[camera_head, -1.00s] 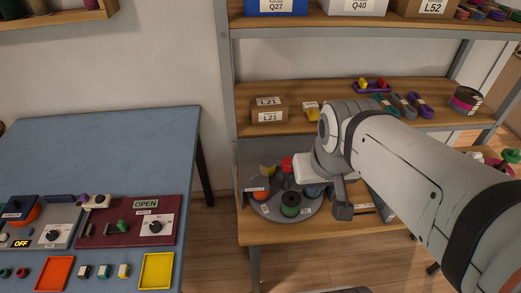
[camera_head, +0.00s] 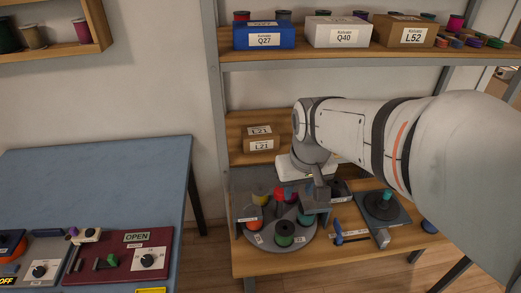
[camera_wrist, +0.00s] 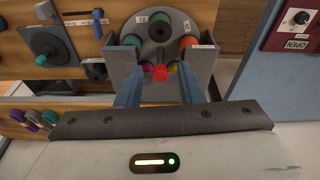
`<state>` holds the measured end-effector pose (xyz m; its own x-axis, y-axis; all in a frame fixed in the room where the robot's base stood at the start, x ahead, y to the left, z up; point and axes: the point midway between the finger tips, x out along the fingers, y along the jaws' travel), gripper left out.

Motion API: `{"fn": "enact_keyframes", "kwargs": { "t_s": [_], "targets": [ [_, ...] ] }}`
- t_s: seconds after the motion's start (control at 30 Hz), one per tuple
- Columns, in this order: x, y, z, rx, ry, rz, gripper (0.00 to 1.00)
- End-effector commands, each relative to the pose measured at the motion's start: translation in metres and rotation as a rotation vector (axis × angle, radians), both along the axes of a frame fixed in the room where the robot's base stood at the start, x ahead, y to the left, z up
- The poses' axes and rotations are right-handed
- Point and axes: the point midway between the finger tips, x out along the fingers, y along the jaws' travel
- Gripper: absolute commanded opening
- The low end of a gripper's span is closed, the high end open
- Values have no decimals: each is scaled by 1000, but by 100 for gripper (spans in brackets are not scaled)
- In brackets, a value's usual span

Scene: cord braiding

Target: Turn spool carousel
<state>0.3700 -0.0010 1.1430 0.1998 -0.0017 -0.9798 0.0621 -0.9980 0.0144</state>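The spool carousel (camera_head: 270,246) is a round grey turntable on the lower shelf, bearing several coloured spools and small white labels. In the wrist view the carousel (camera_wrist: 178,22) lies ahead of my gripper (camera_wrist: 160,88). My gripper is open. In the head view it is at the carousel's right rear, partly hiding it. Contact with the knob cannot be told.
A dark plate with a round black disc and teal knob (camera_head: 383,202) lies right of the carousel, with a blue-handled tool (camera_head: 338,232) between. Cardboard boxes (camera_head: 261,138) stand on the shelf above. The blue table (camera_head: 100,180) with control panels is at left.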

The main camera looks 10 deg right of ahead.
Motion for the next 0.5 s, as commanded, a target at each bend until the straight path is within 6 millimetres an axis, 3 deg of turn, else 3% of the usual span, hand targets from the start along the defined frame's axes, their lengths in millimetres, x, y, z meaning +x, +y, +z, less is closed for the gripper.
{"fn": "enact_keyframes", "kwargs": {
  "t_s": [0.03,0.3,0.5],
  "targets": [
    [18,0,-4,-2,27,13,38],
    [104,-1,-40,-11,126,83,59],
    [147,-2,-75,-13,180,126,59]
  ]
}}
